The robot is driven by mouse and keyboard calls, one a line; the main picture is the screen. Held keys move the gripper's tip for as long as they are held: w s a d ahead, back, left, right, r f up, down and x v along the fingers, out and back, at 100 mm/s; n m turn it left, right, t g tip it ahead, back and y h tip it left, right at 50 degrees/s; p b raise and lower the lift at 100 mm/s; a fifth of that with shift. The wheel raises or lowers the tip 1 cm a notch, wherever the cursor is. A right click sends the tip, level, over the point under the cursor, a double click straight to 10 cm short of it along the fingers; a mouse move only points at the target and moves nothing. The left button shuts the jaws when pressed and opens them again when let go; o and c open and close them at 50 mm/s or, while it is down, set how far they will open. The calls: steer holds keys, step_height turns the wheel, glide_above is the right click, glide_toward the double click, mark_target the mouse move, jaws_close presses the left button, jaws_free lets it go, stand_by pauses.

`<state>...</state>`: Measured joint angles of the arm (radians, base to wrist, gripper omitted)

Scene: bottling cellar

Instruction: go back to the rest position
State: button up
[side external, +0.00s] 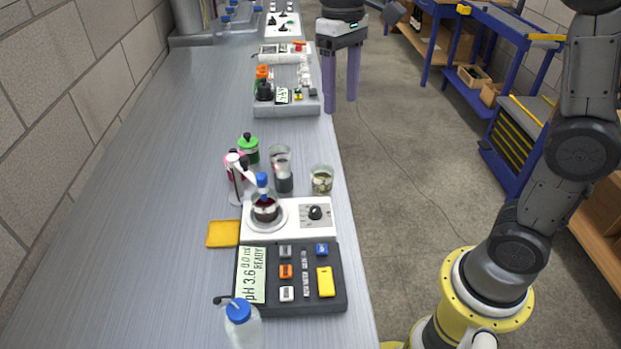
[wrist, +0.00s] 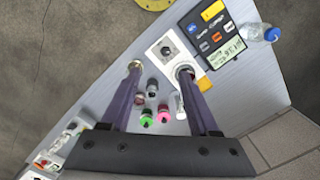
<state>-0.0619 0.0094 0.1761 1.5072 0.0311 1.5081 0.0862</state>
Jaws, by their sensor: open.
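My gripper (side external: 339,105) hangs over the floor just past the right edge of the bench, in the upper middle of the side external view. Its two purple fingers point down and stand apart, with nothing between them. In the wrist view my gripper (wrist: 160,73) also shows spread fingers, with the bench and small bottles seen beyond. It touches nothing that I can see.
The steel bench (side external: 150,150) carries a pH meter (side external: 290,280), a white stirrer (side external: 320,230), a glass jar (side external: 321,180), a green bottle (side external: 248,150), a blue-capped bottle (side external: 240,322) and a grey device (side external: 290,107). Blue shelving (side external: 525,150) stands right. Floor between is clear.

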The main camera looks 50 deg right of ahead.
steer(key=s+d+f+t, duration=0.1)
steer(key=s+t, duration=0.2)
steer(key=s, duration=0.5)
steer(key=s+d+t, duration=0.2)
steer(key=s, duration=0.7)
steer(key=shift+t, duration=0.7)
steer(key=shift+s+a+f, duration=0.1)
steer(key=shift+s+f, duration=0.1)
steer(key=shift+f, duration=1.15)
steer(key=shift+s+f, duration=0.2)
steer(key=shift+f, duration=1.1)
